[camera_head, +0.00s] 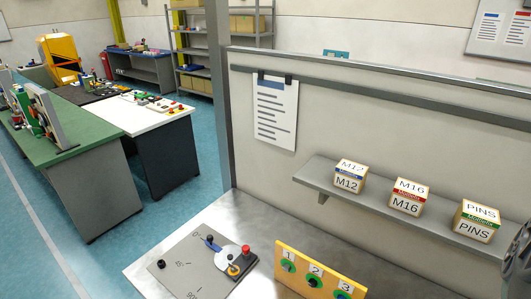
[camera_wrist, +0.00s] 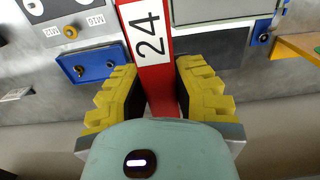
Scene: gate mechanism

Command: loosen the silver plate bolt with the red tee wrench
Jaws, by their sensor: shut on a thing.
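My gripper (camera_wrist: 157,72) has yellow ribbed fingers in the wrist view. It is shut on a red bar (camera_wrist: 160,92), which lies between both fingers and runs up out of the top of the picture. A white label on the bar reads 24. This looks like the red tee wrench, but its tee handle and working end do not show. The gripper is not in the head view. I cannot make out the silver plate bolt for sure in either view.
In the wrist view, a blue plate (camera_wrist: 98,62) is at the left and a dark panel (camera_wrist: 215,45) at the right. The head view shows a grey marked plate (camera_head: 185,265), a yellow numbered block (camera_head: 318,273), and a shelf (camera_head: 325,187) with labelled boxes.

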